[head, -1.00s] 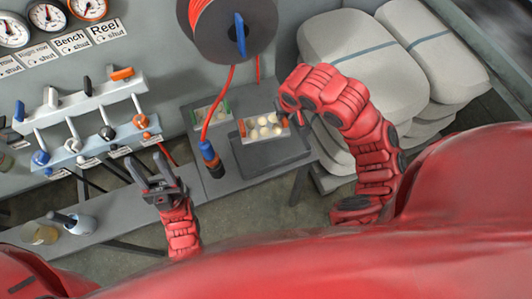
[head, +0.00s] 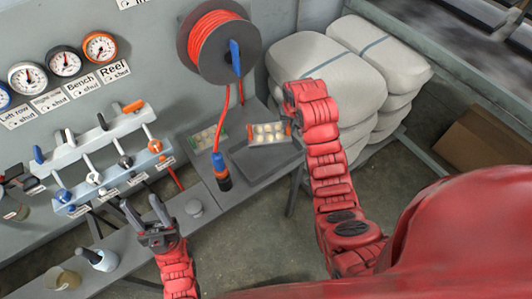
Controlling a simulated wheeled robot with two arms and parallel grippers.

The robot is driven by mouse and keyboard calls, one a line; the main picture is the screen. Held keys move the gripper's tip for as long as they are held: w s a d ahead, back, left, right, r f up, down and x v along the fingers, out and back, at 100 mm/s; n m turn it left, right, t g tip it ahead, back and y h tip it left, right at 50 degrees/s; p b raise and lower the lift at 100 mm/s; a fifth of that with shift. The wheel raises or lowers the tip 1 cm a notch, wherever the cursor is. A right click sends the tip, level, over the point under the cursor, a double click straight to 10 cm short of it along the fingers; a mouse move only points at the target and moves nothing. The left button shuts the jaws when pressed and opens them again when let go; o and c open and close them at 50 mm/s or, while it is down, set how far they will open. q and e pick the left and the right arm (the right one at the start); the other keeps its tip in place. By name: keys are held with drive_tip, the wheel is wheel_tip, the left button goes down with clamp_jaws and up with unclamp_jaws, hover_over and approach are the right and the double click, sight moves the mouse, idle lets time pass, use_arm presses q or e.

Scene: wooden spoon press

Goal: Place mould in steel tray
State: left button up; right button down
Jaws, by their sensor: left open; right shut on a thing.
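A mould (head: 268,134) with pale round cavities or contents and an orange end is at the hand of my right arm in the head view. My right gripper (head: 289,122) is shut on it at its right end; the fingers are mostly hidden by my red arm. A flat dark grey tray (head: 262,162), which looks like the steel tray, lies on the bench just below the mould in the picture. I cannot tell whether the mould touches it. My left gripper (head: 145,212) is open and empty, above the bench at the lower left.
A green-ended mould (head: 208,138) lies left of the held one. A red hose hangs from a reel (head: 218,48) to a blue-collared connector (head: 220,172) beside the tray. Valve levers (head: 95,150) line the left wall. White sacks (head: 330,75) are stacked at the right.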

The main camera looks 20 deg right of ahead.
sight(285, 133)
drive_tip(key=shift+w+a+f, duration=0.15)
drive_tip(key=shift+w+f, duration=0.05)
drive_tip(key=shift+w, duration=0.05)
drive_tip(key=shift+w+a+f+n+p, duration=0.15)
drive_tip(key=shift+a+f+n+p, duration=0.2)
drive_tip(key=shift+f, duration=0.25)
wheel_tip(285, 133, down, 6)
drive_tip(key=p, duration=0.2)
drive_tip(key=shift+r+p, duration=0.15)
drive_tip(key=shift+p, duration=0.25)
drive_tip(key=shift+f+p, duration=0.85)
drive_tip(key=shift+f, duration=1.45)
